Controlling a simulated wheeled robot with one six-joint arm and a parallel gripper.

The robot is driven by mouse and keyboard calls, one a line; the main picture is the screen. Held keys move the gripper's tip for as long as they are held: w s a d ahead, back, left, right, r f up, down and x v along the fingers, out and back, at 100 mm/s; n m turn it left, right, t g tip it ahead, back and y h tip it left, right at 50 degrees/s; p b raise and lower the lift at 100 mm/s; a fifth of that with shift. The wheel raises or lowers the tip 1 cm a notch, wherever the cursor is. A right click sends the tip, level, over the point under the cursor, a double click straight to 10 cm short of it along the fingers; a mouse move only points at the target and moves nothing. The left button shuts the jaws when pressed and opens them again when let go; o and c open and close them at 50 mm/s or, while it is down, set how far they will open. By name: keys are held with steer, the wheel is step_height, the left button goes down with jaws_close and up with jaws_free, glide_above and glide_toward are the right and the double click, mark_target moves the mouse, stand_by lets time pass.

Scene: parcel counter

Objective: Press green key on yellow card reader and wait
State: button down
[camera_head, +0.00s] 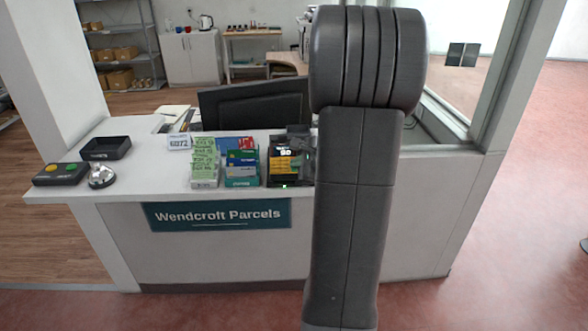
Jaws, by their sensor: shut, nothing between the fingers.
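The card reader (284,164) stands on the counter just left of my raised arm. It has a yellow body on a dark base, a small lit display at its top and a small green light at its front edge. Its keys are too small to tell apart, and I cannot make out the green key. My arm (352,210) stands in front of the counter and hides what is right of the reader. My gripper is not clearly visible; a dark shape beside the reader, at the arm's edge, cannot be identified.
Left of the reader are card and leaflet holders (241,168), a number sign (179,142), a black tray (106,148), a silver bell (102,176) and a dark box with green and yellow buttons (61,174). A monitor (254,104) stands behind. The counter (145,178) has bare space between bell and holders.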

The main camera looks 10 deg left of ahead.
steer(key=shift+r, duration=0.15)
steer(key=shift+s+r+p, duration=0.15)
steer(key=shift+r+p, duration=0.3)
steer(key=shift+r, duration=0.1)
steer(key=r+p, duration=0.2)
steer(key=s+r+p, duration=0.1)
steer(key=r, duration=0.2)
steer(key=shift+d+p, duration=0.2)
steer(key=shift+p, duration=0.15)
steer(key=shift+s, duration=0.1)
